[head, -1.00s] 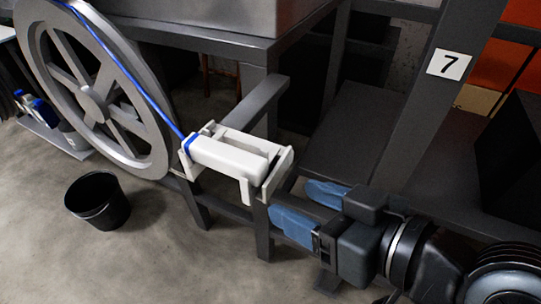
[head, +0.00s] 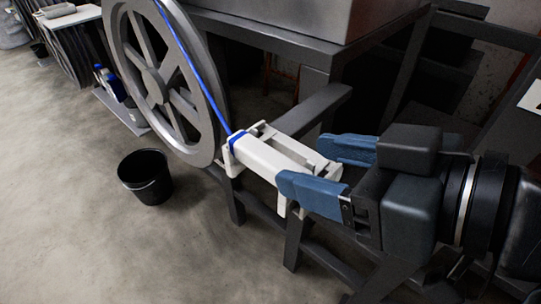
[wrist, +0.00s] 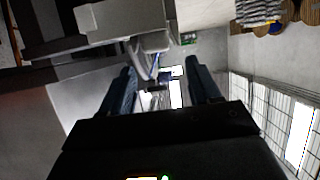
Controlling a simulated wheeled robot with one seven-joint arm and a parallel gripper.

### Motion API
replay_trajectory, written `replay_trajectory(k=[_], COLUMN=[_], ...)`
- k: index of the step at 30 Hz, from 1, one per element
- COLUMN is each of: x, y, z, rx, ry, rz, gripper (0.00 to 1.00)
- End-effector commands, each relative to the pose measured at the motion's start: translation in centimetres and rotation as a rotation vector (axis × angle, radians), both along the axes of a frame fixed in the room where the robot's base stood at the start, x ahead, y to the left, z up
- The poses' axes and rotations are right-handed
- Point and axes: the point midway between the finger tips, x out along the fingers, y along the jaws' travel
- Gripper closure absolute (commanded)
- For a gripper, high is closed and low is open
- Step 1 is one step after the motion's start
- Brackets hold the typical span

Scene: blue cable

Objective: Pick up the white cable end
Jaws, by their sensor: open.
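The white cable end (head: 268,160) is a white block with the blue cable (head: 190,65) entering its far left side. It rests in a white bracket holder (head: 328,172) on a dark metal arm beside the big wheel. My gripper (head: 312,166) is open at the right end of the holder, its blue fingers spread, one on the near side and one beyond. The near finger covers part of the holder. In the wrist view, white parts (wrist: 152,42) show beyond and between my open fingers; I cannot tell clearly which part is the cable end.
A large grey spoked wheel (head: 158,85) stands to the left, with the cable running over it. A black bucket (head: 146,176) stands on the floor. A dark metal table (head: 310,45) is behind. The floor at lower left is clear.

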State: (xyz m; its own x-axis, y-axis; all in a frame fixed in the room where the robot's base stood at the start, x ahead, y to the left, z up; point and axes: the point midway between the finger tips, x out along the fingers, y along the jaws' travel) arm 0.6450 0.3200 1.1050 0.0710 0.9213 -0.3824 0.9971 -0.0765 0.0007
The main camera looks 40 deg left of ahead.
Motion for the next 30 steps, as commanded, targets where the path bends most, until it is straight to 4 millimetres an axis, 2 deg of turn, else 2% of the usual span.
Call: replay_trajectory(k=[16,26,30], x=[0.4,0.5,0.5], y=[6.0,6.6,6.6], z=[-2.5,-2.8,-2.8], rx=[-0.001,0.0,0.0], ry=[0.002,0.001,0.001], rz=[0.0,-0.002,-0.002], gripper=[0.38,0.38,0.52])
